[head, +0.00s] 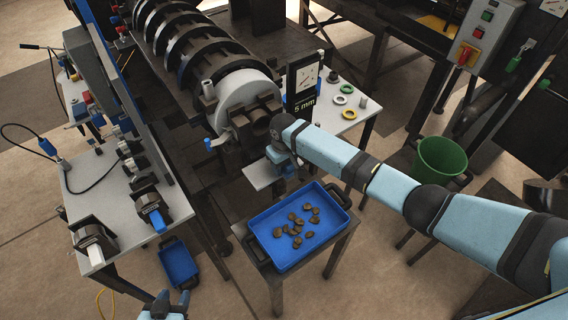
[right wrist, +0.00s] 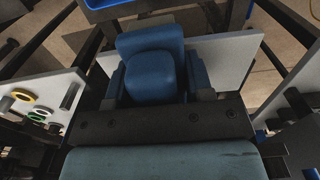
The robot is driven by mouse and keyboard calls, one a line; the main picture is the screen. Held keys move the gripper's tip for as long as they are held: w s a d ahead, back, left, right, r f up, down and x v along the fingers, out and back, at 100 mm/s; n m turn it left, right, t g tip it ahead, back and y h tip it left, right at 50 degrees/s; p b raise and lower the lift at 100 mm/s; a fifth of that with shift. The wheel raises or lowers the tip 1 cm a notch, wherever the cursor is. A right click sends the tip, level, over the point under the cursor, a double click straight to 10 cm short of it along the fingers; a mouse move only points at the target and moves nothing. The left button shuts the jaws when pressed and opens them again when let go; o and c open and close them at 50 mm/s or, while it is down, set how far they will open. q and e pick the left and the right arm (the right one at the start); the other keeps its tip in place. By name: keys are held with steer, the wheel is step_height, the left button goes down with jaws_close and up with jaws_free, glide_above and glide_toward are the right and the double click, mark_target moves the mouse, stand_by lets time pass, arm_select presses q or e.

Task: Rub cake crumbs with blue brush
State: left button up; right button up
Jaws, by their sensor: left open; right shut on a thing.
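My right gripper (head: 283,163) is in front of the press outlet, above a small light plate (head: 261,176). In the right wrist view its jaws are shut on a dark blue block-shaped thing (right wrist: 152,72), which looks like the blue brush; no bristles show. Several brown lumps (head: 297,230), which look like cake pieces, lie in a blue tray (head: 268,259) on a small stand, nearer than the right gripper. I cannot make out fine crumbs. My left gripper (head: 173,299) is open and empty at the bottom edge, left of the tray.
The screw press (head: 188,42) fills the upper middle, with a gauge panel (head: 303,84) beside it. A side table holds coloured rings (head: 346,89). A green bucket (head: 440,158) stands right. A grey tool bench (head: 110,195) is left, with a blue bin (head: 179,262) below.

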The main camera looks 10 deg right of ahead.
steer(key=shift+f, duration=0.35)
steer(key=shift+w+d+f, duration=0.1)
steer(key=shift+w+d, duration=0.2)
steer(key=shift+d, duration=0.55)
steer(key=shift+w+d+f, duration=0.1)
steer(key=shift+w+d, duration=0.2)
steer(key=shift+d, duration=0.55)
steer(key=shift+r, duration=0.75)
steer(key=shift+s+a, duration=0.3)
steer(key=shift+a, duration=0.6)
steer(key=shift+s+a, duration=0.3)
steer(key=shift+a, duration=0.55)
